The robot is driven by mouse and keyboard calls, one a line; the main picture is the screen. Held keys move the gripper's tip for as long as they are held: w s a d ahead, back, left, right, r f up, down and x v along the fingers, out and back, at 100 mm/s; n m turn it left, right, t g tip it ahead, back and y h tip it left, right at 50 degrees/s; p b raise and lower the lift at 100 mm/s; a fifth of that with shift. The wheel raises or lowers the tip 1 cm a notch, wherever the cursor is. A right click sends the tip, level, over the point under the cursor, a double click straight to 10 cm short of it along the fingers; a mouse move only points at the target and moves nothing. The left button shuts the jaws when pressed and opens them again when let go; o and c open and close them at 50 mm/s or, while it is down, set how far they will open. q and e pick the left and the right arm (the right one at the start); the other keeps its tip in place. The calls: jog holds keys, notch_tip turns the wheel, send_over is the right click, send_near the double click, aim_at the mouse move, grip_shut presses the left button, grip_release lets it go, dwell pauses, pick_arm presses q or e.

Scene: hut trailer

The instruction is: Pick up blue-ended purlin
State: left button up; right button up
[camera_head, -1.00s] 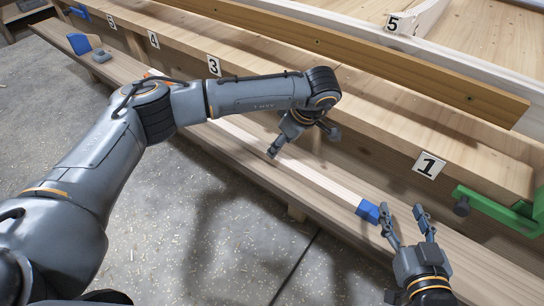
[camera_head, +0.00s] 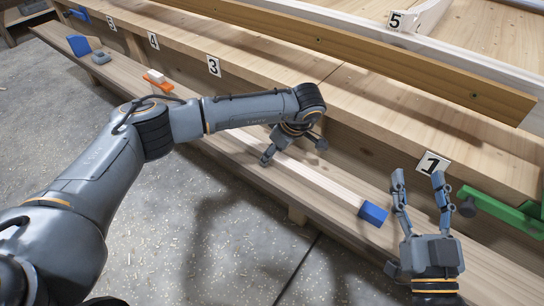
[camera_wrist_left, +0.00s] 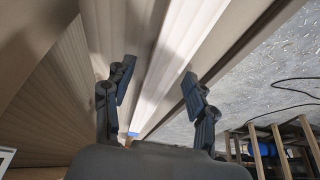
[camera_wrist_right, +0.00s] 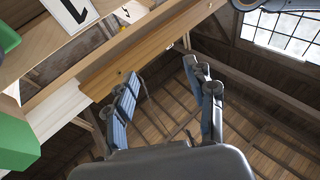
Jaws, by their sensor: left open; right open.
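The blue-ended purlin (camera_head: 332,184) is a long pale strip of wood lying on the lower ledge. Its blue end (camera_head: 373,214) points to the lower right, and its middle part is hidden behind my left arm. My left gripper (camera_head: 292,157) is open over the purlin. In the left wrist view the purlin (camera_wrist_left: 178,55) runs between the open fingers (camera_wrist_left: 160,100), with a bit of blue near the palm. My right gripper (camera_head: 420,182) is open and empty, fingers pointing up, to the right of the blue end. The right wrist view shows its fingers (camera_wrist_right: 170,95) with nothing between them.
A green clamp (camera_head: 500,210) sits at the right near label 1 (camera_head: 433,164). An orange-ended piece (camera_head: 157,79) and blue and grey blocks (camera_head: 80,45) lie farther left on the ledge. A long brown board (camera_head: 380,60) spans the upper bench.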

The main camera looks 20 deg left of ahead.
aim_at(275, 155)
pick_arm(q)
jog(key=shift+c, duration=0.4)
grip_shut()
jog(key=shift+r, duration=0.2)
pick_arm(e)
jog(key=shift+f, duration=0.1)
